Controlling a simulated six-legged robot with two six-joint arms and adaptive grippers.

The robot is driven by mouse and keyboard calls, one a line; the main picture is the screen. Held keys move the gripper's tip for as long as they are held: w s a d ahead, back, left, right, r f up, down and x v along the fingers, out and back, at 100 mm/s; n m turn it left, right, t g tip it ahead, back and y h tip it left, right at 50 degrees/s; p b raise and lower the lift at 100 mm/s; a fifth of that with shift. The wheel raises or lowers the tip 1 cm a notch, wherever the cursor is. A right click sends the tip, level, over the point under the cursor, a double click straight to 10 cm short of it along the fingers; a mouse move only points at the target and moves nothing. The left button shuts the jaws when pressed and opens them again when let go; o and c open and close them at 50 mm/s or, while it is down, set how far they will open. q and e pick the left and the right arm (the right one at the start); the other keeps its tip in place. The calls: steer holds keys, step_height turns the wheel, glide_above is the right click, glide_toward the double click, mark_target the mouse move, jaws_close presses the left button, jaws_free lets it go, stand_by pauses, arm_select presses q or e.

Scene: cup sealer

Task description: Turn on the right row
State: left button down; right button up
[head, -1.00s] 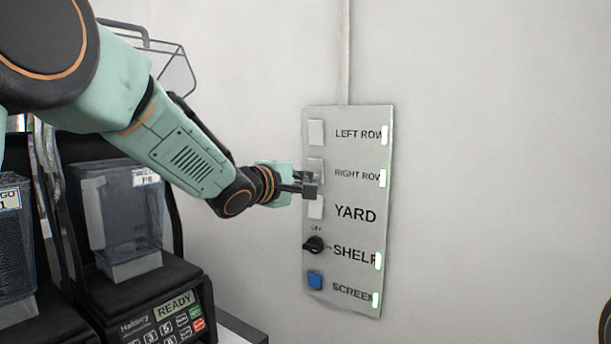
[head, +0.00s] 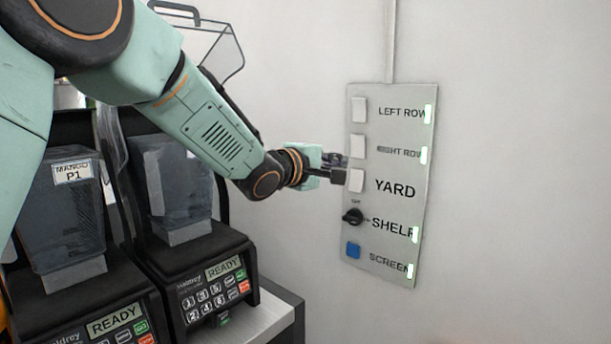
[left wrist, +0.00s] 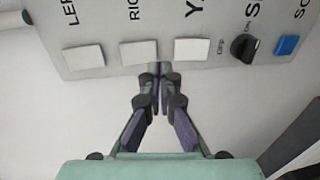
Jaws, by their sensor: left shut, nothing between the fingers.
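The control panel (head: 408,205) is on the wall, with rows labelled LEFT ROW, RIGHT ROW, YARD, SHELF and SCREEN. The white RIGHT ROW switch (head: 358,146) is second from the top; in the left wrist view it is the middle white switch (left wrist: 140,52). The light beside RIGHT ROW (head: 424,155) glows pale green. My left gripper (head: 343,170) is shut and empty at the panel's left edge. In the left wrist view its fingertips (left wrist: 159,74) are below the gap between the RIGHT ROW and YARD switches. My right gripper is out of view.
The LEFT ROW switch (head: 359,109) is above and the YARD switch (head: 356,181) below. Further down are a black SHELF knob (head: 352,216) and a blue SCREEN button (head: 353,250). LEFT ROW, SHELF and SCREEN lights glow. Dispensers with READY displays (head: 223,267) stand at left.

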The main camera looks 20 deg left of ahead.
arm_select(q)
steer(key=s+a+f+b, duration=0.1)
steer(key=s+a, duration=0.2)
steer(key=s, duration=0.5)
steer(key=shift+s, duration=0.15)
steer(key=shift+f, duration=0.1)
steer(key=s+f+m+g+y+b, duration=0.1)
steer(key=s+f+m+g+b, duration=0.2)
steer(key=f, duration=1)
steer(key=s+f+m+g+y+b, duration=0.2)
steer(key=s+f+m, duration=0.35)
steer(key=f, duration=0.85)
steer(key=s+f+m+g+y+b, duration=0.1)
steer(key=s+f+m+g+b, duration=0.3)
steer(key=f, duration=0.9)
steer(key=s+f+m+g+y+b, duration=0.1)
steer(key=s+f+g+b, duration=0.5)
steer(key=s+f, duration=2.1)
steer(key=s+b, duration=0.1)
steer(key=s, duration=0.2)
steer(key=shift+s+a+g+y, duration=0.15)
steer(key=shift+a+g+y, duration=0.15)
steer(key=shift+a, duration=0.1)
